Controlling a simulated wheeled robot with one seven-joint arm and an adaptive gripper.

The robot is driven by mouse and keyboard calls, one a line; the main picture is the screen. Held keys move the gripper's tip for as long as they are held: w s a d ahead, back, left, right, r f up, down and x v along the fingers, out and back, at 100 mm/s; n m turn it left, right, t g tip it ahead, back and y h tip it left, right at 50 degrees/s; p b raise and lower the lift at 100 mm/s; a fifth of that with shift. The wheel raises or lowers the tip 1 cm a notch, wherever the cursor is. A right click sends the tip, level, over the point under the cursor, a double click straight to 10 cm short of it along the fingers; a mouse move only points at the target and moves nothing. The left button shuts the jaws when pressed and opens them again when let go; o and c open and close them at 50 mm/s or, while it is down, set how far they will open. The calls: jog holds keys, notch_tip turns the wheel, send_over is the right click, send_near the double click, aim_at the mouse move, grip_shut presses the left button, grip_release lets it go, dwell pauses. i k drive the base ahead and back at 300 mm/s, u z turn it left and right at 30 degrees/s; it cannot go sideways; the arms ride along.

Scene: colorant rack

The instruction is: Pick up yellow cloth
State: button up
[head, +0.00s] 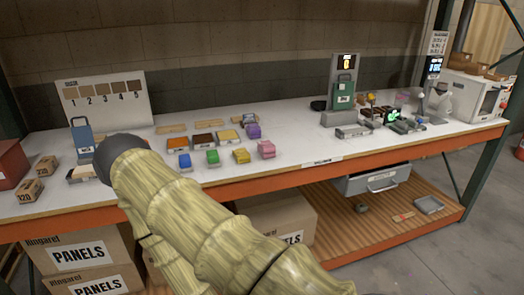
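A small yellow folded piece (241,156), which looks like the yellow cloth, lies near the front edge of the white-topped bench. It sits between a green piece (212,157) on its left and a pink piece (266,149) on its right. Behind it is a shallow yellow-topped tray (228,136). My wood-patterned arm crosses the lower left and middle, ending in a dark rounded joint left of the coloured pieces. My gripper's fingers do not show, so I cannot see whether they hold anything.
A blue piece (184,160), an orange tray (178,144) and a brown tray (204,139) lie close by. A purple piece (253,131) lies behind the pink one. A scale-like stand (342,92) is farther right. Bare bench top (300,135) lies between.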

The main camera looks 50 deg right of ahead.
aim_at(241, 156)
jog(key=u, duration=0.15)
jog(key=k, duration=0.15)
jog(key=z, duration=0.85)
